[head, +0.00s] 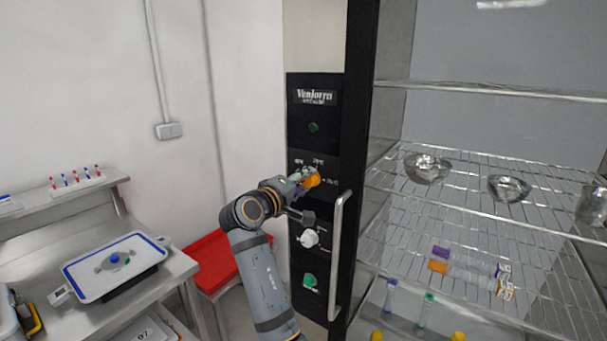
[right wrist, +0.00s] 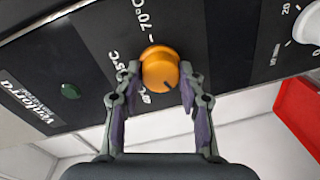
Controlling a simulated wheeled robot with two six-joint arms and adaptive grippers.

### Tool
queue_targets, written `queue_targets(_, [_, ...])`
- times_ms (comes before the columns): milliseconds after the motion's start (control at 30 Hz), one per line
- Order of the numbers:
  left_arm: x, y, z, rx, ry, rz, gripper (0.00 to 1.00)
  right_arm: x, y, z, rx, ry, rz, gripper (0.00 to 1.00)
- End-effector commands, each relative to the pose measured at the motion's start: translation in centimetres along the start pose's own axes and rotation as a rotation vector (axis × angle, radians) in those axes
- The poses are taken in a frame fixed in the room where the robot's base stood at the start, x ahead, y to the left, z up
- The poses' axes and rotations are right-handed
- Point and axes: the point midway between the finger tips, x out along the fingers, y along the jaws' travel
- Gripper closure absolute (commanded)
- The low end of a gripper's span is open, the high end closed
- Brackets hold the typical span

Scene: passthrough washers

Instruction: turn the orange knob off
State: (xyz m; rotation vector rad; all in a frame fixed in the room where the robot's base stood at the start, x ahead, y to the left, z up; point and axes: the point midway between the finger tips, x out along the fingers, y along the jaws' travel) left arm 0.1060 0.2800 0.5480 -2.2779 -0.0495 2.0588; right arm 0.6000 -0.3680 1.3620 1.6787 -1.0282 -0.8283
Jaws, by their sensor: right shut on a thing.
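The orange knob (head: 312,181) sits on the black control panel (head: 296,252) of the tall washer. In the right wrist view the orange knob (right wrist: 160,69) lies between the two fingers, with a dark pointer mark on its lower right side. Printed labels, one reading 70°C, surround it. My right gripper (head: 305,179) reaches the panel from below left, and its fingers are closed on the knob's sides; it also shows in the right wrist view (right wrist: 158,84). My left gripper is not in the head view.
A white knob (head: 309,238), a green button (head: 309,281) and a vertical handle (head: 337,255) are close below and right of my right gripper. Wire shelves (head: 480,200) with metal bowls and tubes fill the right. A steel bench (head: 180,268) with a tray stands left.

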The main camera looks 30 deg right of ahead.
Motion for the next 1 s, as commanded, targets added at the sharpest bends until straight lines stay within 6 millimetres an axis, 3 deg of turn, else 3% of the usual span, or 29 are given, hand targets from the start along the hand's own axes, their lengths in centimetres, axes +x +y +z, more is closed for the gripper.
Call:
queue_targets(300, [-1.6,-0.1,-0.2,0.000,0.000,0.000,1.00,0.0,0.4,-0.1,-0.131,-0.009,0.003,0.93])
queue_targets(900, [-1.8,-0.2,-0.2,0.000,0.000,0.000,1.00,0.0,0.3,-0.1,-0.166,-0.011,0.005,0.93])
queue_targets(933, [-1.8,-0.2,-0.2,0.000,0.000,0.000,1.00,0.0,0.3,-0.1,-0.166,-0.011,0.005,0.59])
queue_targets(1000, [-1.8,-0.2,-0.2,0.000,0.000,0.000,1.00,0.0,0.3,-0.1,-0.166,-0.012,0.004,0.49])
